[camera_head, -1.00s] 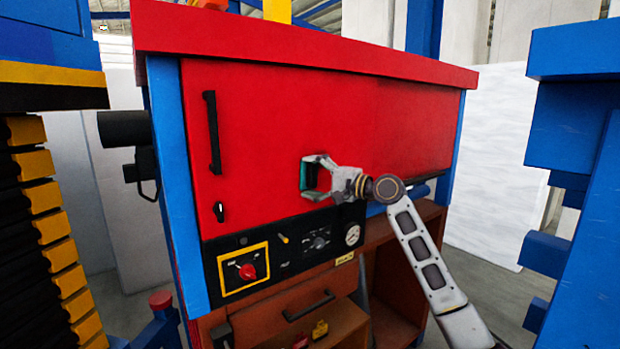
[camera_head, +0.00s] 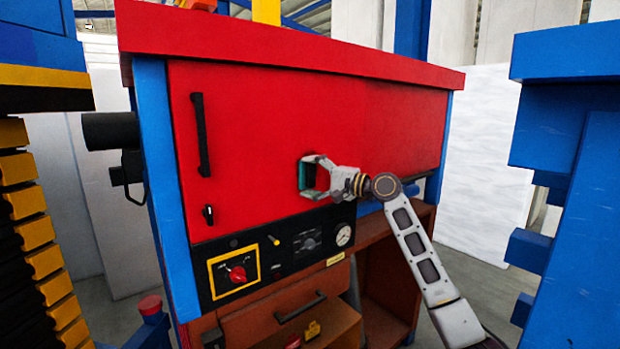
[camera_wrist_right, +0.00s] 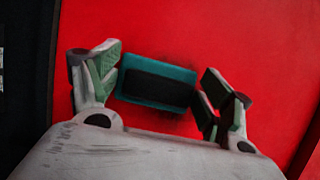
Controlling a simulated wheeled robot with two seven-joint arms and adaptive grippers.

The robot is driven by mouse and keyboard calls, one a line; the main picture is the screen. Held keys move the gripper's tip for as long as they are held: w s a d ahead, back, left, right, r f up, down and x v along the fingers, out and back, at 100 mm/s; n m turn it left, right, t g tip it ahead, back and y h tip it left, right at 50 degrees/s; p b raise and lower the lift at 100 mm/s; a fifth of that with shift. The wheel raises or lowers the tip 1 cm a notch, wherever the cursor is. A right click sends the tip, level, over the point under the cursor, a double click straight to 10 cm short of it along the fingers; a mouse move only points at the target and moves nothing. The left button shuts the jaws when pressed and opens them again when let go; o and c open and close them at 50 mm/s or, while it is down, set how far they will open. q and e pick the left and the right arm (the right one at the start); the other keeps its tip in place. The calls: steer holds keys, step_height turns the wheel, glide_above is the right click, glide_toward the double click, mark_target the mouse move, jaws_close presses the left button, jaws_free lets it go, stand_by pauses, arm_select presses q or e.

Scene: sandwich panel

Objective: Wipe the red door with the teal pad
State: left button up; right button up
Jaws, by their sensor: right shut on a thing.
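The red door (camera_head: 270,115) is the large upright front of a cabinet, with a black vertical handle (camera_head: 200,135) at its left. My right gripper (camera_head: 308,176) is at the lower middle of the door and is shut on the teal pad (camera_head: 307,178). In the right wrist view the teal pad (camera_wrist_right: 157,80), with a dark back, sits between the two fingers, close in front of the red surface. Whether it touches the door is hard to tell. Faint dark marks show on the red beside the pad. My left gripper is not in view.
A black control panel (camera_head: 270,262) with a red knob, switches and a gauge lies below the door. Wooden drawers (camera_head: 290,315) are under it. Blue structures (camera_head: 570,190) stand at the right, and a blue, yellow and black one (camera_head: 35,190) at the left.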

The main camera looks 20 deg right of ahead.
mark_target(319, 167)
steer(key=shift+w+d, duration=0.4)
steer(key=shift+d, duration=0.45)
steer(key=shift+w+d, duration=0.35)
steer(key=shift+d, duration=0.45)
steer(key=shift+p, duration=0.3)
steer(key=shift+w+d, duration=0.3)
steer(key=shift+d, duration=0.6)
steer(key=shift+w+d, duration=0.3)
steer(key=shift+d, duration=0.55)
steer(key=shift+r+p, duration=0.1)
steer(key=shift+p, duration=0.2)
steer(key=shift+r+p, duration=0.35)
steer(key=shift+r, duration=0.4)
steer(key=shift+a, duration=0.15)
